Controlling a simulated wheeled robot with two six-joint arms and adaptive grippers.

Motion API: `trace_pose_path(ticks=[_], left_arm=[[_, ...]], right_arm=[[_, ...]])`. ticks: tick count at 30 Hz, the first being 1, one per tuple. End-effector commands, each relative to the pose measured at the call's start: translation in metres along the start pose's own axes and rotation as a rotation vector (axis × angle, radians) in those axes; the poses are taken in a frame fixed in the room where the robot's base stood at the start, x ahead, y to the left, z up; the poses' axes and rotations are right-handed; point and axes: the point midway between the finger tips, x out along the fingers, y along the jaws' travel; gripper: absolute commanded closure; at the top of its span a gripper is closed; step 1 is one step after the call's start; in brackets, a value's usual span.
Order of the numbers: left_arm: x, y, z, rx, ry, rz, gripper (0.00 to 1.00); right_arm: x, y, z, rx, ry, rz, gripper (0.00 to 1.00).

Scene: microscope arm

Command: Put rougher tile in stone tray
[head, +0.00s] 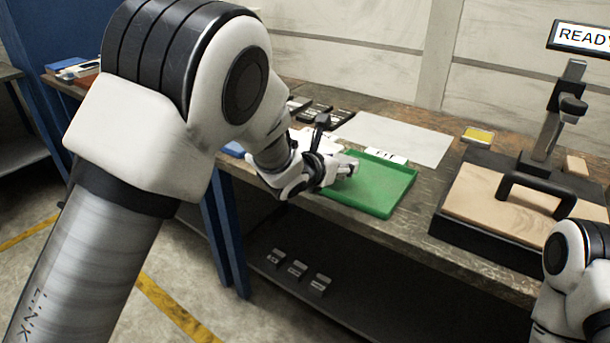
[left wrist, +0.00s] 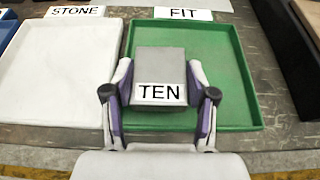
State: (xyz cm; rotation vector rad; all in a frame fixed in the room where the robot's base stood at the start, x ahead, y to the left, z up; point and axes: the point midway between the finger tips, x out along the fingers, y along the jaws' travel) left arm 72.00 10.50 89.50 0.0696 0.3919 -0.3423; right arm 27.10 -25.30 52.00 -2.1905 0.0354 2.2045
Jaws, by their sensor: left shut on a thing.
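A grey block-like tile (left wrist: 160,68) with the label TEN on its near face is between the fingers of my left gripper (left wrist: 160,98), which is shut on it. The left gripper (head: 345,166) is at the left part of the green tray (head: 385,190) in the head view. The tile is over or in this green tray (left wrist: 228,75), marked FIT; I cannot tell whether it touches the floor. The white stone tray (left wrist: 62,72), marked STONE, lies directly left of it and looks empty in the left wrist view. My right gripper is out of view.
A black device (head: 500,222) with a handle and a wooden top stands right of the green tray. A white sheet (head: 395,135) lies behind the trays, with dark items (head: 325,112) at its left. Several small labelled blocks (head: 297,270) sit on the lower shelf.

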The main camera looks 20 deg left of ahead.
Motion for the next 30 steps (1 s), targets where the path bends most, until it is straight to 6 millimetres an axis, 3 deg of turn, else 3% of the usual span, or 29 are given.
trace_pose_path(ticks=[5, 18, 23, 30], left_arm=[[0.011, 0.021, 0.010, -0.005, -0.004, -0.001, 1.00], [0.072, 0.128, 0.024, -0.001, -0.003, 0.000, 1.00], [0.082, 0.140, 0.019, -0.001, -0.001, -0.001, 1.00], [0.094, 0.139, -0.011, -0.001, -0.001, -0.002, 1.00]], right_arm=[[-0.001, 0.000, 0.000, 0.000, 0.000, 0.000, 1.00], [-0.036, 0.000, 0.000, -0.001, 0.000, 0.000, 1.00], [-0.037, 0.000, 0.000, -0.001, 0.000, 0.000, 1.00], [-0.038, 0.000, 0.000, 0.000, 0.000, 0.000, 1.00]])
